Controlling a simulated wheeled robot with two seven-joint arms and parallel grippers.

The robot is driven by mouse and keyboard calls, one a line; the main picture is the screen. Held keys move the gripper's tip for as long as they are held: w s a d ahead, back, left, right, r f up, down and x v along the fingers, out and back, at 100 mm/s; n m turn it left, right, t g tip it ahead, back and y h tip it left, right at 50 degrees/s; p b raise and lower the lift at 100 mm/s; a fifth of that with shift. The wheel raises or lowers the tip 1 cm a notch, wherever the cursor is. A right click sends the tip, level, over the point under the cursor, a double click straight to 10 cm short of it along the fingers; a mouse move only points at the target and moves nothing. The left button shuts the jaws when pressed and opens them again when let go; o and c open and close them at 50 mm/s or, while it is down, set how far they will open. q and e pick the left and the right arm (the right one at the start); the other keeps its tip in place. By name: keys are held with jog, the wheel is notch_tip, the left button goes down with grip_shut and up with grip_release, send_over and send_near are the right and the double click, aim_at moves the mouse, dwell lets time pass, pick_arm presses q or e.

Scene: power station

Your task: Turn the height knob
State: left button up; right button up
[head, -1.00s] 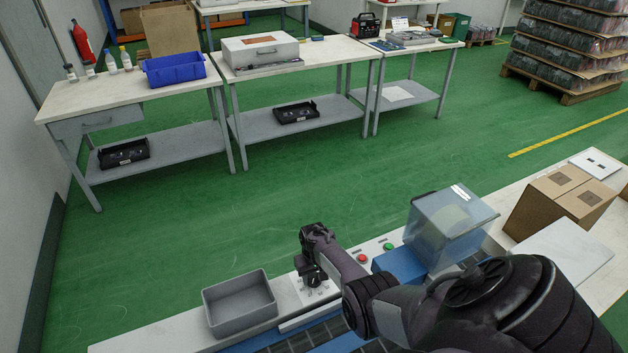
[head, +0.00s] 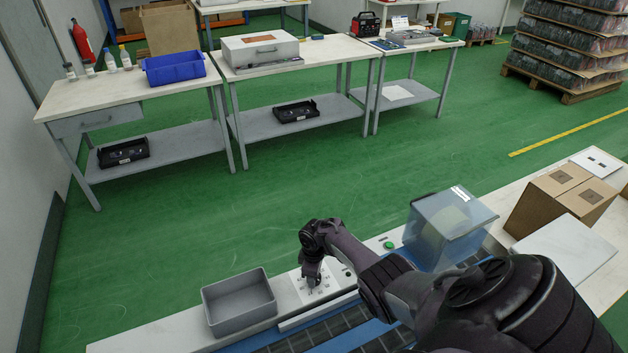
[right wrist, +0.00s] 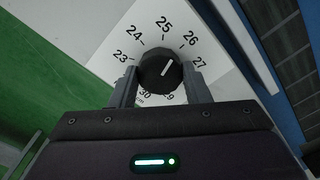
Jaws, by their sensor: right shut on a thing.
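The height knob (right wrist: 160,72) is a round black dial with a white pointer line, in the middle of the right wrist view. It sits on a white plate with printed numbers from 23 upward (right wrist: 133,42). My left gripper is not in view.
A grey bin (head: 240,302) stands left of the panel. A green button (head: 389,245) and a clear bluish cover (head: 448,228) are to the right. Cardboard boxes (head: 562,200) stand farther right. Work tables (head: 130,92) stand across the green floor.

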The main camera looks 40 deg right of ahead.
jog(key=shift+w+r+n+b, duration=0.15)
jog(key=shift+n+b, duration=0.35)
jog(key=shift+n, duration=1.7)
jog(key=o, duration=1)
notch_tip(320, 180, up, 6)
jog(key=p, duration=0.3)
jog(key=shift+r, duration=0.8)
